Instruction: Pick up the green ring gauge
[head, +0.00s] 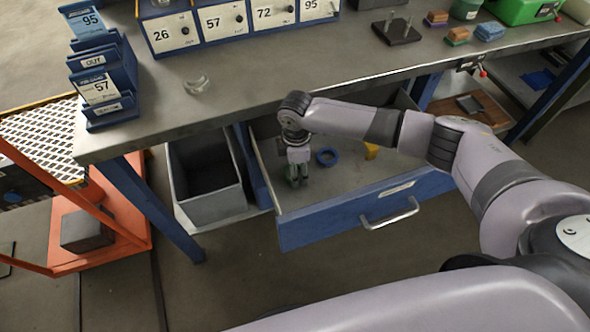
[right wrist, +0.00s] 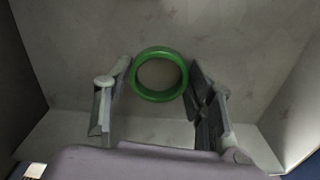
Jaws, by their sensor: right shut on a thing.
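The green ring gauge (right wrist: 160,96) shows in the right wrist view as a bright green ring between the two fingers. My right gripper (head: 298,181) is down inside the open blue drawer (head: 345,217), near its left end. It is shut on the green ring, with one finger at each side. In the head view the ring is mostly hidden by the gripper. My left gripper is not in view.
A blue ring (head: 327,157) lies in the drawer just right of the gripper, with a yellow piece (head: 371,151) farther right. The workbench top (head: 290,80) overhangs the drawer's back. A grey bin (head: 205,185) stands left of the drawer.

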